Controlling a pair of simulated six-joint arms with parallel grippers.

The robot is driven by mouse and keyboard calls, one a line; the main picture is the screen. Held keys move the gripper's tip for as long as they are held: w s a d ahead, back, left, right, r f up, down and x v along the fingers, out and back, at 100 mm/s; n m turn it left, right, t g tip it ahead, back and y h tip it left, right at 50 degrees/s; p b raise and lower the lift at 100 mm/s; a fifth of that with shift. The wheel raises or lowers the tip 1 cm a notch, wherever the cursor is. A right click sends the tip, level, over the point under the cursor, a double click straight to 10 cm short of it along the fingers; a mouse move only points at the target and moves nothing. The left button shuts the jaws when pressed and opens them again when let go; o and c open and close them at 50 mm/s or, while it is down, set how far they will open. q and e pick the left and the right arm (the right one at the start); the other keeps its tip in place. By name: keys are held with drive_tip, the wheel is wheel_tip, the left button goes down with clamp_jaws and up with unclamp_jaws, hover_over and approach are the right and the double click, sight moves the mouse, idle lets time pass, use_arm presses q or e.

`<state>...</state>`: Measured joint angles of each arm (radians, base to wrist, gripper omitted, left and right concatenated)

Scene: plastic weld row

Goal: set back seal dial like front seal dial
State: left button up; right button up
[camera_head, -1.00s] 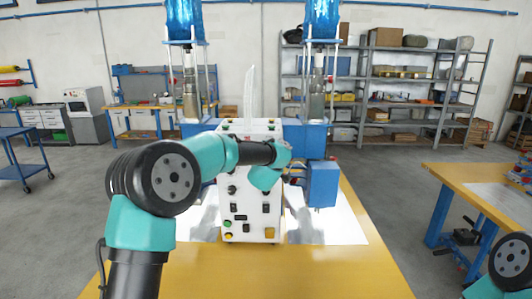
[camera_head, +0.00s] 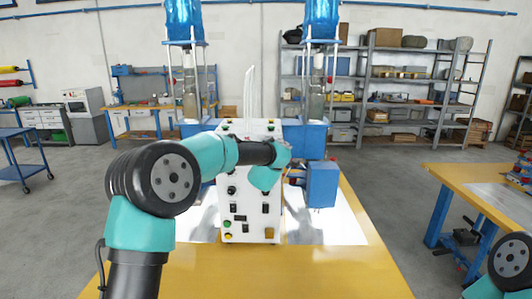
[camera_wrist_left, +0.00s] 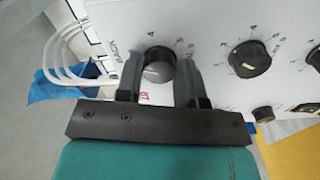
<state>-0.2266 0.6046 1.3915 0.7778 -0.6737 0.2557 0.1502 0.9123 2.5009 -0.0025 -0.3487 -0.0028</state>
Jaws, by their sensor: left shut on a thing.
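The white machine panel (camera_head: 248,190) stands upright on the yellow table, with several black knobs and buttons on its front. In the left wrist view, a black dial (camera_wrist_left: 159,67) with a pale pointer mark sits on the panel beside a printed label that seems to read BACK. My left gripper (camera_wrist_left: 158,54) is shut on this dial, one finger on each side. A second black dial (camera_wrist_left: 250,59), which looks like the front seal dial, is apart to the right with numbers around it. Exact settings are too small to read. In the head view my left arm hides the gripped dial.
Blue boxes (camera_head: 322,184) and press columns flank the panel. White tubes (camera_wrist_left: 66,70) run beside the dial on the left. A smaller knob (camera_wrist_left: 263,114) sits below the second dial. The front of the yellow table (camera_head: 270,275) is clear.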

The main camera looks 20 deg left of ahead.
idle(0.3)
use_arm(q)
drive_tip(key=o, duration=0.9)
drive_tip(key=v, duration=1.7)
drive_tip(key=shift+s, duration=0.2)
